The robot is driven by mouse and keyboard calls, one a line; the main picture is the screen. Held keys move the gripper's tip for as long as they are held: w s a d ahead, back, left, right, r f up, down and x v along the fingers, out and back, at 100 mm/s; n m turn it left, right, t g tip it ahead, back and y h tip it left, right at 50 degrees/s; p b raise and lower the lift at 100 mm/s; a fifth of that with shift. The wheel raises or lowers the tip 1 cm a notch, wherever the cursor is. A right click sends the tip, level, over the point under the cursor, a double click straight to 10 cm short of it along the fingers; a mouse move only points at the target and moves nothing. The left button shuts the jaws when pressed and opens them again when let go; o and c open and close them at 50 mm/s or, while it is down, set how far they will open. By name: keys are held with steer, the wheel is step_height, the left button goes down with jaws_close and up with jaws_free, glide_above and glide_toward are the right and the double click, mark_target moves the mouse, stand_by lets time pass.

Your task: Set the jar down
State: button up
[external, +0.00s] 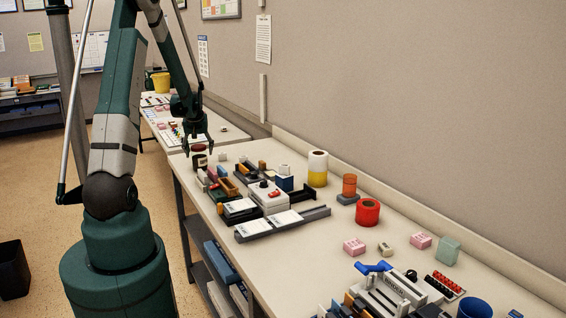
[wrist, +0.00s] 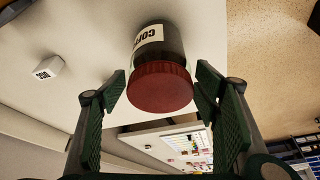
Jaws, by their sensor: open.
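The jar (wrist: 161,84) has a dark red lid, dark contents and a white label with partly visible letters. In the external view the jar (external: 199,160) stands upright at the far left end of the long bench (external: 322,236). My gripper (external: 198,151) is right above it there. In the wrist view my gripper (wrist: 158,88) is open, with one green padded finger on each side of the lid. A gap shows at the left finger; the right finger is very close to the lid, and I cannot tell whether it touches. The jar's base is hidden in the wrist view.
A small white block (wrist: 47,68) lies near the jar. Trays and a white device (external: 268,197) crowd the bench on the near side. A tape roll (external: 317,168) stands by the wall. A second table (external: 170,125) stands beyond the bench end.

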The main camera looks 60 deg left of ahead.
steer(key=shift+v, duration=4.5)
steer(key=shift+a, duration=0.1)
steer(key=shift+w, duration=0.1)
steer(key=w+d+r+m+t, duration=0.15)
steer(key=w+d+r, duration=0.3)
steer(key=d, duration=0.75)
steer(key=w+d+r+m+h, duration=0.1)
steer(key=w+d+r+m, duration=0.3)
steer(key=d, duration=0.7)
steer(key=w+d+r+t, duration=0.15)
steer(key=d+r, duration=0.45)
steer(key=d, duration=0.6)
steer(key=s+d+m+t+h, duration=0.1)
steer(key=s+d, duration=0.3)
steer(key=d, duration=0.7)
steer(key=s+d+r+m+h, duration=0.1)
steer(key=s+d+m, duration=0.3)
steer(key=d, duration=0.8)
steer(key=s+d+r+m+t+h, duration=0.1)
steer(key=s+d+m, duration=0.2)
steer(key=d, duration=0.8)
steer(key=shift+s+d+t, duration=0.3)
steer(key=shift+s+d, duration=0.05)
steer(key=shift+s, duration=0.1)
steer(key=shift+f, duration=0.15)
